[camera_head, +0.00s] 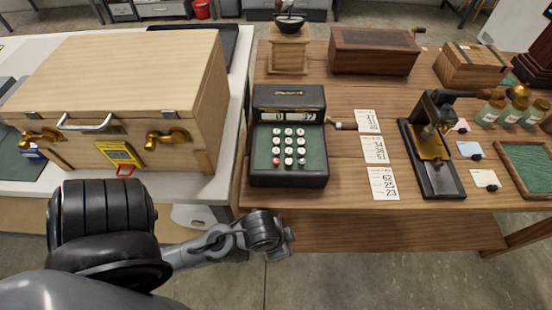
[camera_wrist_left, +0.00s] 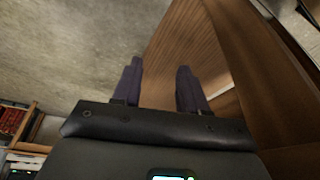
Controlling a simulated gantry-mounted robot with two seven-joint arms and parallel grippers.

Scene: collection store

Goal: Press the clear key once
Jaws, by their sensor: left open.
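The adding machine (camera_head: 312,180) stands near the front left of the wooden table. It is dark, with a green key panel, white keys in rows and a display at the top. One red key (camera_head: 276,161) sits at the lower left of the keys; its lettering is too small to read. My left arm reaches in from the left, and its wrist end is in front of the table's front edge, below and apart from the machine. In the left wrist view my left gripper (camera_wrist_left: 160,85) has its two dark fingers apart with nothing between them. My right gripper is not in view.
A crank handle (camera_head: 345,125) sticks out at the machine's right. Paper slips with numbers (camera_head: 382,184) lie beside it, then a black and brass press (camera_head: 440,180). A large wooden case (camera_head: 120,90) stands on the left table. A small wooden stand (camera_head: 288,58) is behind the machine.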

